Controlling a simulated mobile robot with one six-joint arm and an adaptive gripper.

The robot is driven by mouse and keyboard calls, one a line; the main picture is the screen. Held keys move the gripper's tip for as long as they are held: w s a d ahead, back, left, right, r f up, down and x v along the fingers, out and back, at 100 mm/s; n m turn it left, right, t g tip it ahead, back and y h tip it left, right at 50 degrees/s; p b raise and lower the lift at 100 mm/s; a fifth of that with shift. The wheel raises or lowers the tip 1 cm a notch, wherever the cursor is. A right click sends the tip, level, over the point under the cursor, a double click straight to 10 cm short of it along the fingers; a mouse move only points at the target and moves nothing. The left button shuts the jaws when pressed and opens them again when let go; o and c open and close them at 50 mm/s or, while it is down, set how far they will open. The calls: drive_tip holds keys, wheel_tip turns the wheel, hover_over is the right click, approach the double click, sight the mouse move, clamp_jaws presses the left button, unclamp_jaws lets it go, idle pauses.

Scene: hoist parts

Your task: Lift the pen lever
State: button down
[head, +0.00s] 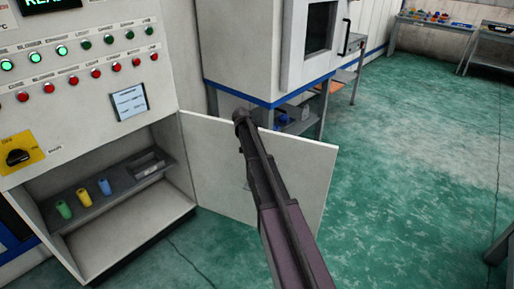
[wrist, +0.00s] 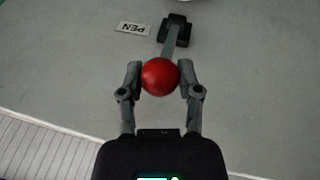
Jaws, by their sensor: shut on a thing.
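The pen lever shows in the wrist view, with a red ball knob (wrist: 160,76) on a grey shaft (wrist: 170,45) that runs up to a dark pivot block (wrist: 177,29) on a grey panel. A small label reading PEN (wrist: 133,28) is to the left of the block. My gripper (wrist: 160,80) is shut on the red knob, one finger against each side. In the head view my arm crosses the middle of the picture; the lever and my gripper's fingers cannot be made out there.
A control cabinet (head: 80,70) with green and red buttons stands at the left. Its lower door (head: 290,175) hangs open, showing a shelf with several small cylinders. A white machine (head: 250,50) stands behind. Green floor (head: 420,150) at right is mostly clear.

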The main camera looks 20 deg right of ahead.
drive_tip(key=shift+w+a, duration=0.25)
drive_tip(key=shift+c, duration=1.4)
unclamp_jaws()
drive_tip(key=shift+s+d, duration=0.1)
drive_tip(key=shift+c, duration=0.2)
